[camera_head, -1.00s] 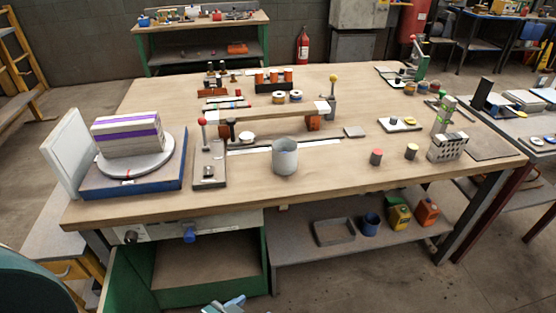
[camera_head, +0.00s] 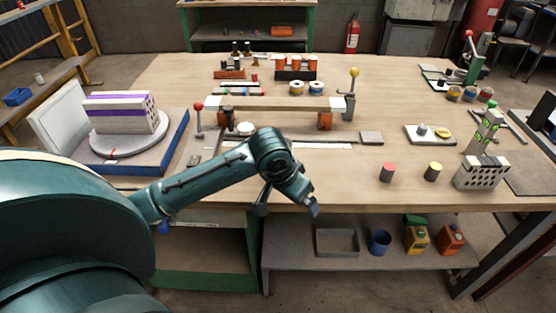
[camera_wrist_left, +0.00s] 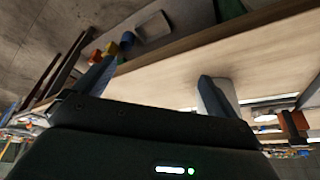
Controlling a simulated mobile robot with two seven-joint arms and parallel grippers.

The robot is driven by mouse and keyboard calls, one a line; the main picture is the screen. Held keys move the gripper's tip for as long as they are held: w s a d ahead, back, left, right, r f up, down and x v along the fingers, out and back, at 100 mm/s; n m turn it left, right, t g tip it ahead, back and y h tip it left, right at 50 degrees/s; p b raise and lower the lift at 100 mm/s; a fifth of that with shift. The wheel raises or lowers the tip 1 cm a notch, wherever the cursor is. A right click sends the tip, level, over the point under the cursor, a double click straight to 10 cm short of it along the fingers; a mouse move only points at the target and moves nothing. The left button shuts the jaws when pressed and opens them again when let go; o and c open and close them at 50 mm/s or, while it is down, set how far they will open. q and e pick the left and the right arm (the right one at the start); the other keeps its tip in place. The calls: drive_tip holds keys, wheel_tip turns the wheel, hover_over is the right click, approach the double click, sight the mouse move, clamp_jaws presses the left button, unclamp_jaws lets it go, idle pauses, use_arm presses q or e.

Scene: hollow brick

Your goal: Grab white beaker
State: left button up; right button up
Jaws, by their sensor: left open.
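The white beaker is not visible in the head view now; my left forearm and wrist cover the part of the table where it stood. In the left wrist view a pale grey-white rounded shape (camera_wrist_left: 208,94) shows beside the right-hand finger, and it looks like part of the beaker, mostly hidden. My left gripper (camera_head: 287,207) is at the table's front edge in the head view, pointing down. Its two fingers stand apart in the left wrist view (camera_wrist_left: 168,72), with bare table between them. My right gripper is not in view.
The wooden workbench (camera_head: 350,190) has bare room right of my left gripper. A raised bridge-like bar (camera_head: 275,103) lies behind. A turntable (camera_head: 130,145) with a hollow brick (camera_head: 120,112) is at left.

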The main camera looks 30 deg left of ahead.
use_arm(q)
drive_tip(key=w+a+r+n+y, duration=0.1)
drive_tip(key=w+a+r+n, duration=0.3)
drive_tip(key=w+a+r, duration=0.45)
drive_tip(key=a+f, duration=0.1)
drive_tip(key=f, duration=0.1)
drive_tip(key=w+a+f, duration=0.1)
drive_tip(key=f, duration=0.1)
drive_tip(key=w+a+f, duration=0.1)
drive_tip(key=f, duration=0.1)
drive_tip(key=shift+a+f, duration=0.2)
drive_tip(key=shift+f, duration=0.2)
drive_tip(key=shift+y, duration=0.3)
drive_tip(key=x, duration=0.4)
drive_tip(key=shift+w+d, duration=0.1)
drive_tip(key=shift+w, duration=0.2)
drive_tip(key=c, duration=1.3)
drive_tip(key=shift+o, duration=0.2)
